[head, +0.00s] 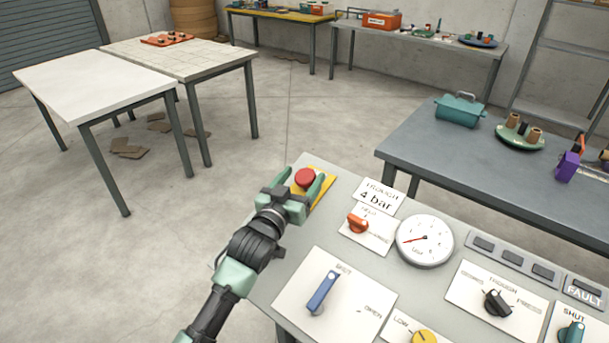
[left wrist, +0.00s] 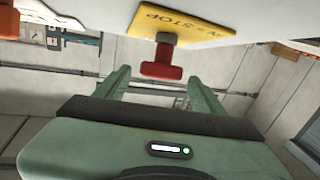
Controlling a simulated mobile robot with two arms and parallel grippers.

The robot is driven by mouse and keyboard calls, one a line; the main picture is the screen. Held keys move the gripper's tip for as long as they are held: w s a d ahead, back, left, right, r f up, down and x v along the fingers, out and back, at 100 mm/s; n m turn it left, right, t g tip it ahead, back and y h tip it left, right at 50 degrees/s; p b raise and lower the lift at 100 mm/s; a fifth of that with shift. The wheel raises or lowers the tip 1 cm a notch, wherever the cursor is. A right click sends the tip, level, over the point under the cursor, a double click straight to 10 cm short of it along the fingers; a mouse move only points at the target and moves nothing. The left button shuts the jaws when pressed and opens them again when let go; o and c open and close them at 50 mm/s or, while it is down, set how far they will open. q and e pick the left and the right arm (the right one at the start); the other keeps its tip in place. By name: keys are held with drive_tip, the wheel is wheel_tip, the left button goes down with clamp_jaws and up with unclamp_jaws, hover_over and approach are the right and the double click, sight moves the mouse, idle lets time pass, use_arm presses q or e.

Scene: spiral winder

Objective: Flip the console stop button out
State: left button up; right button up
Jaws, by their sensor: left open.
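The red stop button (head: 305,177) sits on a yellow plate (head: 325,190) at the far left corner of the grey console (head: 281,262). My left gripper (head: 306,186) is at the button, with its green fingers apart on either side of it. In the left wrist view the red button (left wrist: 161,69) shows between and beyond the two open fingers (left wrist: 154,88), with its stem and the yellow plate (left wrist: 165,22) above it. I cannot tell whether a finger touches the button. My right gripper is not in view.
The console also carries a round gauge (head: 425,241), an orange knob (head: 358,223), a blue lever (head: 322,292) and a black knob (head: 497,303). A grey table (head: 430,140) stands behind it at the right. Open floor lies to the left, before a white table (head: 92,82).

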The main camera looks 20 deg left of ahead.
use_arm(q)
drive_tip(key=s, duration=0.4)
drive_tip(key=s+b, duration=0.1)
drive_tip(key=s, duration=0.1)
drive_tip(key=shift+a+r, duration=0.1)
drive_tip(key=shift+a, duration=0.2)
